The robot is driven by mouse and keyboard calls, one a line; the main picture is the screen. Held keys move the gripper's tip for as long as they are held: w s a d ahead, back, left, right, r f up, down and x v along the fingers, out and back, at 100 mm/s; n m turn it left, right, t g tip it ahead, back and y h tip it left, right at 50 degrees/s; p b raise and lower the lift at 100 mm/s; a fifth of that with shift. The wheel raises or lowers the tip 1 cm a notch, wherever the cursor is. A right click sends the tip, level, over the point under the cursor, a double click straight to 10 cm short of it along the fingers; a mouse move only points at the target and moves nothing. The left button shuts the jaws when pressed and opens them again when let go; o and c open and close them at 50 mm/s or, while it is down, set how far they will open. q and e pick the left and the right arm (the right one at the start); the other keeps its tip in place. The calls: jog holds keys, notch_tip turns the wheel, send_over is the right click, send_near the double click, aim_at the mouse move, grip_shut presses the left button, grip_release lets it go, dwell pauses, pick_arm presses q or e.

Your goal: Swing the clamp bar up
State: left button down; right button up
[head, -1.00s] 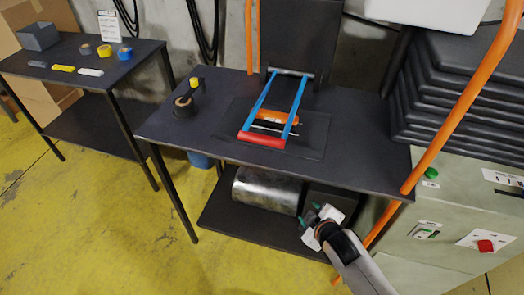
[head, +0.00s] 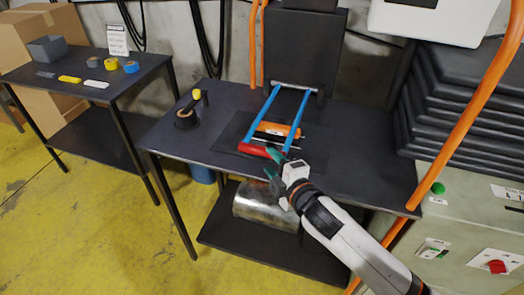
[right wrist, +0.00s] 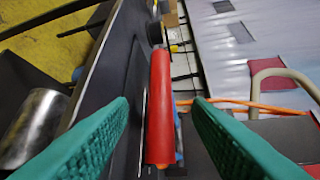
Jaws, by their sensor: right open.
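The clamp bar has two blue side arms (head: 264,108) and a red grip (head: 257,151) across its front end. It lies low over the dark plate on the table, hinged at the back. My right gripper (head: 277,165) is open at the right part of the red grip and partly covers it. In the right wrist view the red grip (right wrist: 161,115) shows lengthwise between the two green fingers (right wrist: 161,106), with a gap on each side. Whether it lies fully inside the jaws I cannot tell. My left gripper is out of view.
An orange object (head: 281,129) lies under the bar. A metal cylinder (head: 262,208) lies on the shelf below. Orange tubing (head: 463,120) rises at the right.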

aim_at(265, 155)
jog(key=x, duration=0.6)
jog(key=shift+w, duration=0.15)
grip_shut()
